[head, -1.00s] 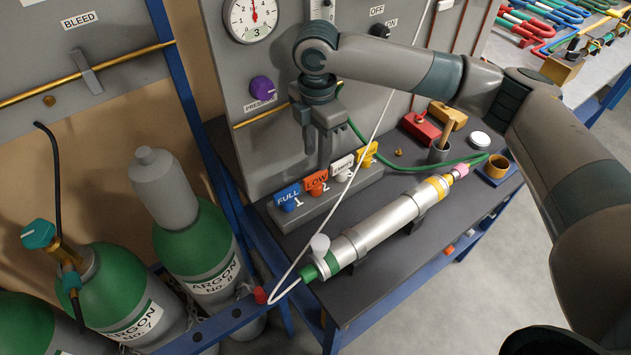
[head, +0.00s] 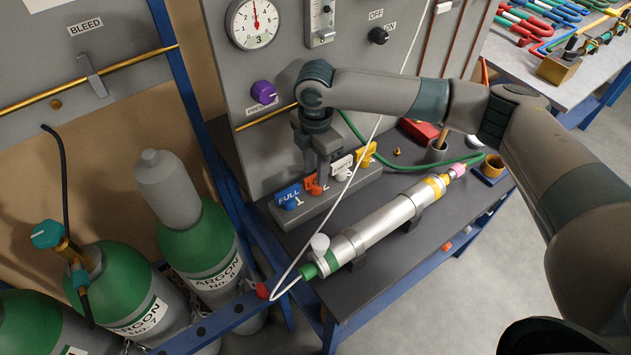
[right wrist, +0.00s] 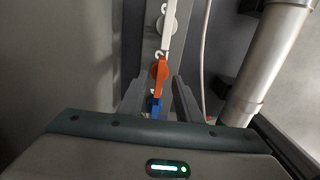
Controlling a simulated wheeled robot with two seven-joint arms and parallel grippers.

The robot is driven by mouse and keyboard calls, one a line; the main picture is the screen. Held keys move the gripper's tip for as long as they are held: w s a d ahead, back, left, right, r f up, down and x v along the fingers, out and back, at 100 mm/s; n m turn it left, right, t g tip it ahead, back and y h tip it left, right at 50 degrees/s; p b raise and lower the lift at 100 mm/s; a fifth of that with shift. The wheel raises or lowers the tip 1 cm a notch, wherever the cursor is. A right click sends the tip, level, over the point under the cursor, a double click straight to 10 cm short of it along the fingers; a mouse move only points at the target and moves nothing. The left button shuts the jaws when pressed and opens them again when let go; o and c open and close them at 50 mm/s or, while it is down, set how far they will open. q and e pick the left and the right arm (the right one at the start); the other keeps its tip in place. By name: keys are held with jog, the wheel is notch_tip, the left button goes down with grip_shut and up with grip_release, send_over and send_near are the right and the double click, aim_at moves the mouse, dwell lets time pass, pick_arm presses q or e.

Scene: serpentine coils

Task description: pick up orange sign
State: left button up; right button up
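The orange sign (head: 311,187), marked LOW, hangs on a grey stepped rack (head: 330,200) between a blue FULL sign (head: 288,196) and a white sign (head: 342,167). In the head view my right gripper (head: 317,176) is right at the orange sign and hides part of it. In the right wrist view the orange sign (right wrist: 160,70) shows between and just beyond the fingertips of my open right gripper (right wrist: 158,86). I cannot tell whether either finger touches it. My left gripper is not in view.
A yellow sign (head: 366,155) hangs farther right on the rack. A metal cylinder (head: 385,222) lies in front of it, with a white hose (head: 352,165) looping up past the rack. A grey gauge panel (head: 270,130) stands close behind. Green argon bottles (head: 199,245) stand left.

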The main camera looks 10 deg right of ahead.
jog(key=shift+f, duration=1.3)
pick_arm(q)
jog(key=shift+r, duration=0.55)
pick_arm(e)
jog(key=c, duration=0.7)
jog(key=shift+c, duration=0.2)
jog(key=shift+r, duration=0.75)
grip_shut()
notch_tip(320, 180, up, 2)
jog(key=shift+r+b, duration=0.25)
jog(key=shift+b, duration=0.65)
pick_arm(q)
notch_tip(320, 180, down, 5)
jog(key=b, duration=0.3)
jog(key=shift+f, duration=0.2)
pick_arm(e)
jog(key=s+d+r, duration=0.6)
jog(key=d+r, duration=0.1)
jog(key=d, duration=0.3)
